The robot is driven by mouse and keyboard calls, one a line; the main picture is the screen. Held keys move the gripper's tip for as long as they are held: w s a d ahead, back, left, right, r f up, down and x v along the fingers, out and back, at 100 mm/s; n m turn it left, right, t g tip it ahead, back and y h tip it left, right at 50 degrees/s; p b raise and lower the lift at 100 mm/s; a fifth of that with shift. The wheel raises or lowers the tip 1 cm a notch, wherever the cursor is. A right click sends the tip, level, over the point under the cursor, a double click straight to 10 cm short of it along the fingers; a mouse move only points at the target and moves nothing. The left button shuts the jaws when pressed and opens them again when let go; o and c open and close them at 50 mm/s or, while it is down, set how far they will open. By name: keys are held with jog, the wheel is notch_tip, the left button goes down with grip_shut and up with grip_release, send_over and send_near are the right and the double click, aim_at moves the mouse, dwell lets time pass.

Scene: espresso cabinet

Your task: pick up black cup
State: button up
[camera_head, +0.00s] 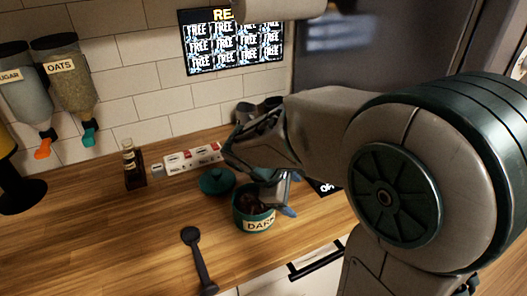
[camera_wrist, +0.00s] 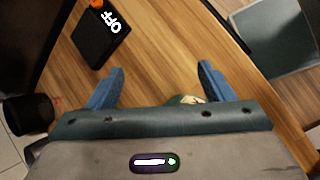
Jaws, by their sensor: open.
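Two dark, cup-like shapes stand at the back of the counter by the wall in the head view. The left one (camera_head: 245,112) is partly hidden by my arm, and the right one (camera_head: 272,103) is beside it. I cannot tell for certain which is the black cup. My gripper (camera_head: 287,193) is over the counter, just right of a teal canister labelled "DARK" (camera_head: 256,224). The wrist view shows its blue fingers (camera_wrist: 160,70) spread apart with only bare wood between them. The canister (camera_wrist: 187,99) is mostly hidden behind the gripper body there.
A teal lid (camera_head: 217,181), a dark spoon (camera_head: 196,260), a small bottle (camera_head: 132,165) and a white-red strip of boxes (camera_head: 193,157) lie on the counter. A black box marked "OFF" (camera_wrist: 100,38) is near the fingers. A dark cylinder (camera_wrist: 28,113) shows at left.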

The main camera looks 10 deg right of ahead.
jog(key=w+a+n+t+h+p, duration=0.1)
jog(key=w+a+n+t+h, duration=0.4)
jog(key=w+a+n, duration=0.65)
jog(key=shift+n+t+y, duration=0.3)
jog(key=shift+n+t, duration=0.3)
jog(key=shift+n, duration=0.05)
jog(key=x, duration=0.6)
jog(key=w+r+p+x, duration=0.1)
jog(key=x, duration=0.2)
jog(key=shift+w+d, duration=0.1)
jog(key=shift+d, duration=0.05)
jog(key=shift+p+x, duration=0.55)
jog(key=shift+x, duration=2.15)
jog(key=shift+w, duration=0.1)
jog(key=c, duration=1.1)
